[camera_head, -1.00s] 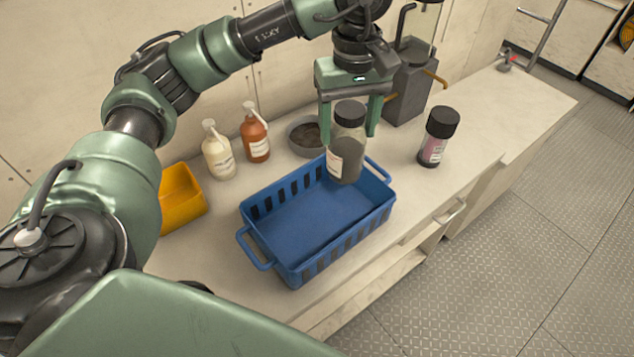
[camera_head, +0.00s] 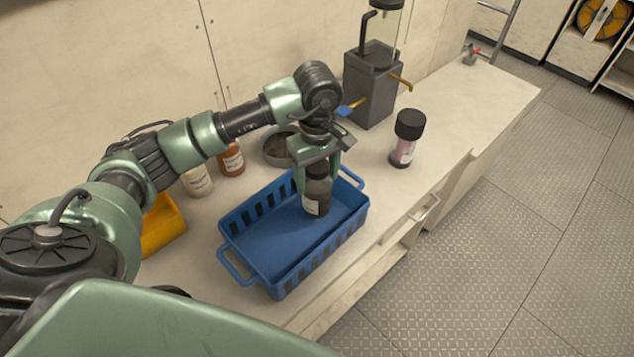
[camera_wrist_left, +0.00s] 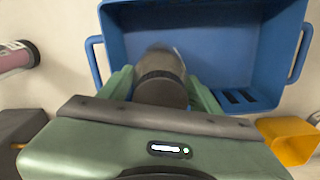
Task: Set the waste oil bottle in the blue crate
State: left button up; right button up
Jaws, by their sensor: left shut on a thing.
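The waste oil bottle (camera_head: 317,197) is dark with a pale label and stands upright inside the right part of the blue crate (camera_head: 262,277). My left gripper (camera_head: 318,180) is shut on the upper part of the bottle, its fingers reaching down into the crate. In the left wrist view the bottle's dark cap (camera_wrist_left: 161,90) shows between the two green fingers, with the blue crate (camera_wrist_left: 215,45) behind it. I cannot tell whether the bottle's base touches the crate floor. My right gripper is not in view.
A black-capped bottle with a pink label (camera_head: 405,140) stands right of the crate. A grey pump unit (camera_head: 371,85), a round dish (camera_head: 277,149), a white bottle (camera_head: 198,180), an orange-brown bottle (camera_head: 231,160) and a yellow bin (camera_head: 163,224) stand around it.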

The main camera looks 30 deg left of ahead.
pick_arm(q)
jog(key=shift+f, duration=0.6)
notch_tip(320, 180, down, 2)
jog(key=shift+f+p, duration=0.25)
jog(key=shift+p, duration=0.35)
jog(key=shift+f, duration=0.2)
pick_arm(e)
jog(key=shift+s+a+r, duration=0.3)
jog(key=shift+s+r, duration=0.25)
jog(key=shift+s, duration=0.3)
pick_arm(q)
jog(key=shift+f, duration=0.1)
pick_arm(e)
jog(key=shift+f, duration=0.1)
pick_arm(q)
jog(key=shift+f+b, duration=0.15)
jog(key=shift+b, duration=0.2)
jog(key=o, duration=1.9)
jog(key=shift+c, duration=0.2)
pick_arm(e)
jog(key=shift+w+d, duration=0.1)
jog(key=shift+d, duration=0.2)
